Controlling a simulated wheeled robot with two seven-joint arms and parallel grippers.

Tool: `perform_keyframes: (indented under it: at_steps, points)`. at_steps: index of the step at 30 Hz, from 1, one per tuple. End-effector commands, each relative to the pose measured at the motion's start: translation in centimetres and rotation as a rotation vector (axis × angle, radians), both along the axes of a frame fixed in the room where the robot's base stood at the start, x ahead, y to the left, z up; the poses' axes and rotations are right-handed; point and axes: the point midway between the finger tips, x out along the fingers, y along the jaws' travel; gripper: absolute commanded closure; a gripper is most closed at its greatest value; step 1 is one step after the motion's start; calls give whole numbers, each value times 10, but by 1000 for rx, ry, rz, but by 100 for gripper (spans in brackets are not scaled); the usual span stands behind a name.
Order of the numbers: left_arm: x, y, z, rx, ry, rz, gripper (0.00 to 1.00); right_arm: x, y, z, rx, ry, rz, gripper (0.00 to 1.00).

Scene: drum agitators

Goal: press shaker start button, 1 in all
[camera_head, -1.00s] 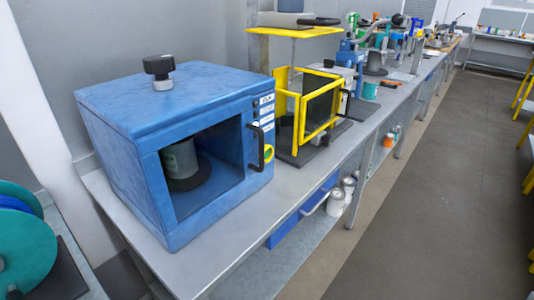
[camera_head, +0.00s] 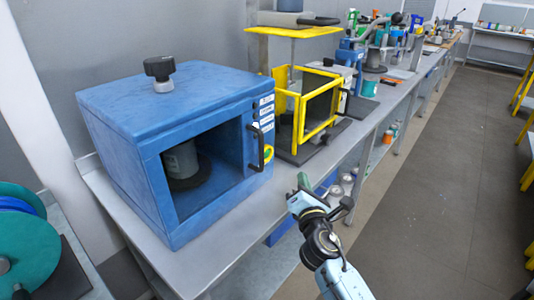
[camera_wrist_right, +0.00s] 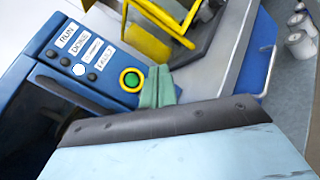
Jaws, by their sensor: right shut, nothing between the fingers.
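The blue shaker cabinet (camera_head: 115,110) stands on the grey bench. Its front panel carries a green round start button with a yellow ring, seen small in the head view (camera_head: 268,154) and clearly in the right wrist view (camera_wrist_right: 131,80). My right gripper (camera_head: 304,181) is shut and empty, in front of and to the right of the cabinet in the head view. In the right wrist view its green fingertips (camera_wrist_right: 158,84) show just right of the button; I cannot tell how far apart they are in depth. My left gripper is not in view.
A black handle (camera_head: 257,147) sticks out beside the button. A yellow-framed machine (camera_head: 318,110) stands right of the cabinet. Labels and dark knobs (camera_wrist_right: 72,52) line the panel. The bench front (camera_head: 240,226) is bare. White cans (camera_wrist_right: 299,44) sit lower down.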

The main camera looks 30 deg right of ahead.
Motion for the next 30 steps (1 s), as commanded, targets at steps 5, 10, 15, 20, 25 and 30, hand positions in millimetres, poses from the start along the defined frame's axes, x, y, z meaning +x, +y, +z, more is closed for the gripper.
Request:
perform_keyframes:
  at_steps: [5, 10, 15, 20, 25, 30]
  points:
    - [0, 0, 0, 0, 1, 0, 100, 4, -1, 19, -116, -11, -4, 100]
    - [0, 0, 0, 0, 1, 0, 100, 4, -1, 19, -119, -10, -4, 100]
    - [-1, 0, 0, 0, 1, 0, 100, 5, 0, 19, -116, -9, -4, 100]
    - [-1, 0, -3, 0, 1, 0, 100, 16, 4, 18, -114, -11, -3, 100]
    - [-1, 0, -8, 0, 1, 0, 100, 37, 13, 18, -113, -11, -3, 100]
    - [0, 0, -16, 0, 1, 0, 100, 59, 22, 17, -113, -11, -2, 100]
